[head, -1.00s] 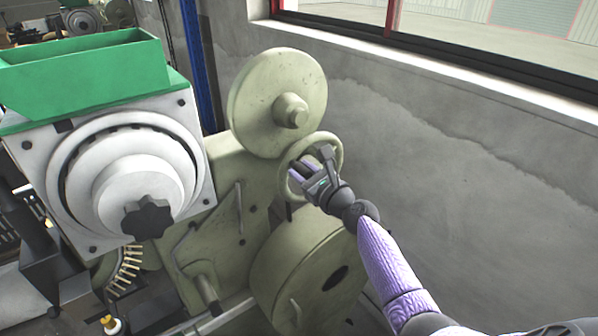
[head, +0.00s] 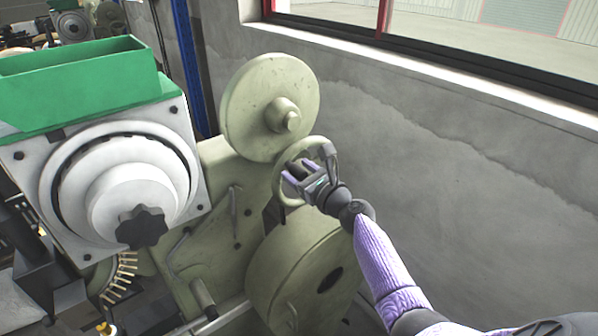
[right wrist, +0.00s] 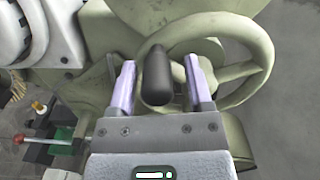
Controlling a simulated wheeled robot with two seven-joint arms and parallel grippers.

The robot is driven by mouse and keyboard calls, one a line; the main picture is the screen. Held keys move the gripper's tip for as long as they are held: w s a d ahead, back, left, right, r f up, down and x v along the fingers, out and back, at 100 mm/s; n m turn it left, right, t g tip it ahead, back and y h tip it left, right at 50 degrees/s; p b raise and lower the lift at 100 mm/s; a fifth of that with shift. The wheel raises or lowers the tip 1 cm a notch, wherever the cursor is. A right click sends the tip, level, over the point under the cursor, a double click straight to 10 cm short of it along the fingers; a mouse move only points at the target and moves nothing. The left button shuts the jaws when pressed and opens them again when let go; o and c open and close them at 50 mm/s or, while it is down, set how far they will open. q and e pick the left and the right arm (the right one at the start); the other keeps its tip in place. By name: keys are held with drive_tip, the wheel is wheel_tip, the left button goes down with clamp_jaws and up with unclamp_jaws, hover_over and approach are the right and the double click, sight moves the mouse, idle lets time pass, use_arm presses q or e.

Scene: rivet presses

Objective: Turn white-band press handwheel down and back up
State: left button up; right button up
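The pale green handwheel (head: 279,182) sits on the side of a pale green press (head: 218,245), below a large round disc. In the right wrist view the handwheel's rim (right wrist: 264,45) curves behind and to the right of my fingers. Its dark handle (right wrist: 157,78) points toward the camera between my two fingers. My right gripper (head: 292,177) is at the handwheel; its fingers stand either side of the handle, with a gap visible on both sides. It is open. No white band is clearly visible on this press. My left gripper is out of view.
A white housing with a dark star knob (head: 142,227) and a green hopper (head: 80,85) stands to the left. The large disc (head: 262,95) is just above the handwheel. A grey wall (head: 450,190) with a window is close on the right.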

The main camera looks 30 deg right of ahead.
drive_tip(key=shift+s, duration=0.1)
drive_tip(key=shift+s, duration=0.35)
drive_tip(key=s, duration=0.9)
drive_tip(key=shift+d, duration=0.35)
drive_tip(key=shift+f, duration=0.1)
